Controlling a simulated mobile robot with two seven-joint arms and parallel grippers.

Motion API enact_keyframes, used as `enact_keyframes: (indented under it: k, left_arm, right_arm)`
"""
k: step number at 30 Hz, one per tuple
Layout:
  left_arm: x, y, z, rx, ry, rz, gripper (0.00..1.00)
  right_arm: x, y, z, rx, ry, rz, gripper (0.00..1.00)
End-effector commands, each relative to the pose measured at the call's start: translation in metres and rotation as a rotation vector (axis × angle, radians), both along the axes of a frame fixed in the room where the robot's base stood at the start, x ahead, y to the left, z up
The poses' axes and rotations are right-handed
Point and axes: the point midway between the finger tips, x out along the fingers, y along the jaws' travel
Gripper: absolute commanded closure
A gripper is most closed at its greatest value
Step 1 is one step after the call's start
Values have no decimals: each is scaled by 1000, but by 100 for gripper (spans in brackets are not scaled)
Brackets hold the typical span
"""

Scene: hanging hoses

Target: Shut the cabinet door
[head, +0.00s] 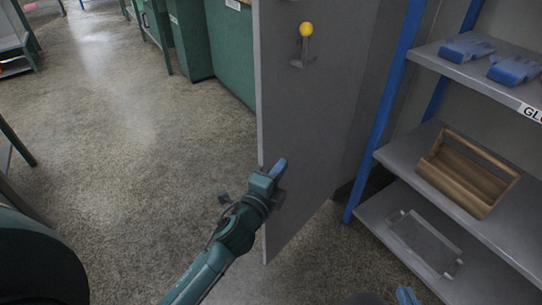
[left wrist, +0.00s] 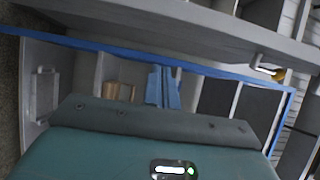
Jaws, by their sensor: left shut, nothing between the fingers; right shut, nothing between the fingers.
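The grey cabinet door (head: 315,120) stands open in the head view, a tall flat panel to the left of the shelves. A lever handle with a yellow knob (head: 306,30) sits high on it. My left gripper (head: 279,168) is shut and empty, its blue fingertips in front of the door's lower part near its left edge; I cannot tell whether they touch it. Its shut blue fingers (left wrist: 164,87) also show in the left wrist view, pointing towards the shelves. My right gripper (head: 407,296) shows only as blue fingertips at the bottom edge, shut and empty.
Grey shelves with blue posts (head: 385,110) stand at the right. Green cabinets (head: 230,45) stand behind the door. The floor (head: 130,130) at left is clear.

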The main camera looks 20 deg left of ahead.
Motion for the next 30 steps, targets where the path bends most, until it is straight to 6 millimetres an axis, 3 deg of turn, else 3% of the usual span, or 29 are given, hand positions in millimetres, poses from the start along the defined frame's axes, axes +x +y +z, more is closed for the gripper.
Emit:
enact_keyframes:
  k: [3, 9, 30]
  left_arm:
    - [25, -4, 0, -1, -2, 0, 100]
    - [33, 25, 0, 1, 1, 0, 100]
    - [37, 38, 0, 1, 1, -20, 100]
  right_arm:
    - [0, 1, -2, -2, 0, 3, 100]
    - [0, 1, 0, 0, 0, 2, 100]
    - [0, 0, 1, 1, -1, 0, 100]
